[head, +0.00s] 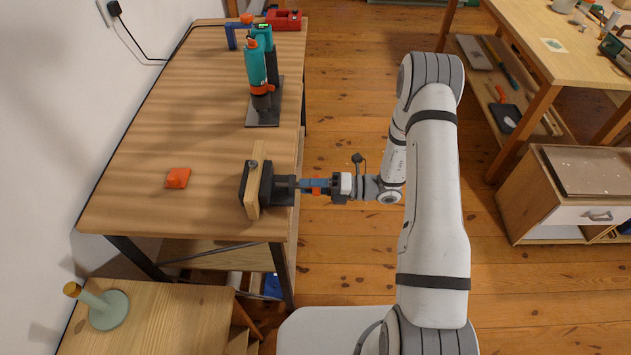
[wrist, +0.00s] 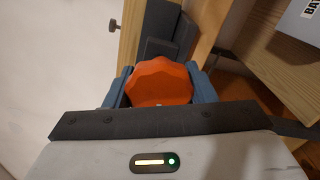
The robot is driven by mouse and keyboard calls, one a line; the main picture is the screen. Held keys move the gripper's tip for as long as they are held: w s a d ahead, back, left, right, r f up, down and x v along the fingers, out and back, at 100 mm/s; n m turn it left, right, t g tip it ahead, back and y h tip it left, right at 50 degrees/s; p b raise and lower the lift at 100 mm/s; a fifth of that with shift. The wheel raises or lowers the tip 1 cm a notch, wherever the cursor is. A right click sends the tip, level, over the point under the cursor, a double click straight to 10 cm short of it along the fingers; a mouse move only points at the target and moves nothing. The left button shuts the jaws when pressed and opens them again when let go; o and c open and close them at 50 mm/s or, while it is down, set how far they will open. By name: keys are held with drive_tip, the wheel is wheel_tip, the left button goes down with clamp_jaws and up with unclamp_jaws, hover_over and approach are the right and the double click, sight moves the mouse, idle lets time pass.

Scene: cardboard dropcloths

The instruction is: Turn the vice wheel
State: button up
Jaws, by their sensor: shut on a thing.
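The vice (head: 282,187) is dark grey and sits at the front right edge of the wooden workbench, with a pale wooden board (head: 252,193) upright at its jaws. Its orange faceted wheel (wrist: 159,83) faces the wrist camera and shows as a small orange patch in the head view. My gripper (head: 313,186) reaches in from the right, level with the wheel. Its two blue-grey fingers (wrist: 160,88) lie on either side of the wheel and are shut on it. The far side of the wheel is hidden.
On the workbench (head: 150,130) are an orange block (head: 178,178), a teal drill press (head: 258,75) and a red case (head: 284,19). A lower table (head: 160,325) holds a green stand (head: 107,308). A wooden cabinet (head: 570,190) stands at right. Floor lies open between them.

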drive_tip(key=m+p, duration=0.2)
drive_tip(key=m, duration=0.3)
drive_tip(key=shift+s+m, duration=0.1)
drive_tip(key=shift+m, duration=0.3)
idle(0.4)
drive_tip(key=o, duration=1)
drive_tip(key=shift+c, duration=0.2)
drive_tip(key=d+b, duration=0.1)
drive_tip(key=d, duration=0.6)
drive_tip(key=shift+d, duration=0.35)
drive_tip(key=shift+s+r, duration=0.1)
